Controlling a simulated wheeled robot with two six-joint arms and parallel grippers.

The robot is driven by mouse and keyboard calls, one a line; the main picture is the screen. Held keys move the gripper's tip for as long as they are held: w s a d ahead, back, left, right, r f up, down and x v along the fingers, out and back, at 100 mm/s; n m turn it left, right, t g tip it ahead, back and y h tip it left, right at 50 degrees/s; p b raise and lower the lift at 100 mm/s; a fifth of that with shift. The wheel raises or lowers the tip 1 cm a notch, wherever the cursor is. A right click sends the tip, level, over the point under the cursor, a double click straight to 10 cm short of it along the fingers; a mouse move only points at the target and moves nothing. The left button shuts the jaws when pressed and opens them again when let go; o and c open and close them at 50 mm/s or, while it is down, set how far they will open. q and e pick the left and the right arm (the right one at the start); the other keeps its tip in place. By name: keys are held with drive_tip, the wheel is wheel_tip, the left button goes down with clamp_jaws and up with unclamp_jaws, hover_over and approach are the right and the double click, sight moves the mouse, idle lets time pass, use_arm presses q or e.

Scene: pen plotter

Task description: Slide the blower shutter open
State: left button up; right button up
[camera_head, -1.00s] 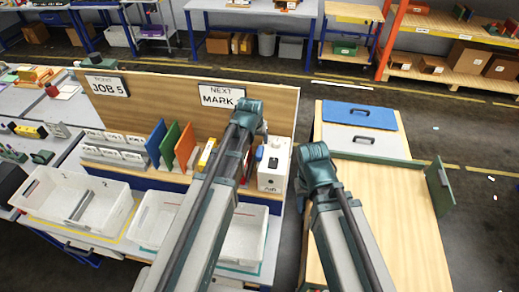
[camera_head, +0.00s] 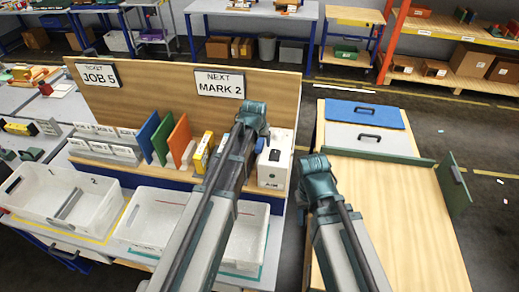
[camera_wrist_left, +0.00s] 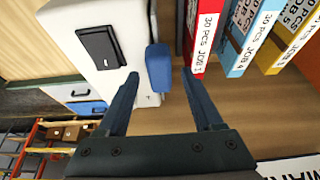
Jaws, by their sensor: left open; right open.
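The blower is a white box (camera_head: 275,172) at the right end of the bench in the head view; it also shows in the left wrist view (camera_wrist_left: 90,50), with a black panel (camera_wrist_left: 99,47) on it. A blue knob (camera_wrist_left: 158,68), apparently the shutter's, stands out from its side. My left gripper (camera_wrist_left: 160,74) is open, with its two dark blue fingers pointing at the knob, one tip on each side. I cannot tell whether they touch it.
Red (camera_wrist_left: 205,35), blue and yellow labelled binders stand close beside the knob. A wooden back board (camera_head: 160,90) with signs rises behind. White bins (camera_head: 60,195) stand in front. A wood-topped cabinet (camera_head: 400,205) stands to the right across a gap.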

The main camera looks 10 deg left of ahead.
use_arm(q)
drive_tip(key=shift+w+f, duration=0.2)
drive_tip(key=shift+f, duration=0.25)
clamp_jaws()
idle(1.1)
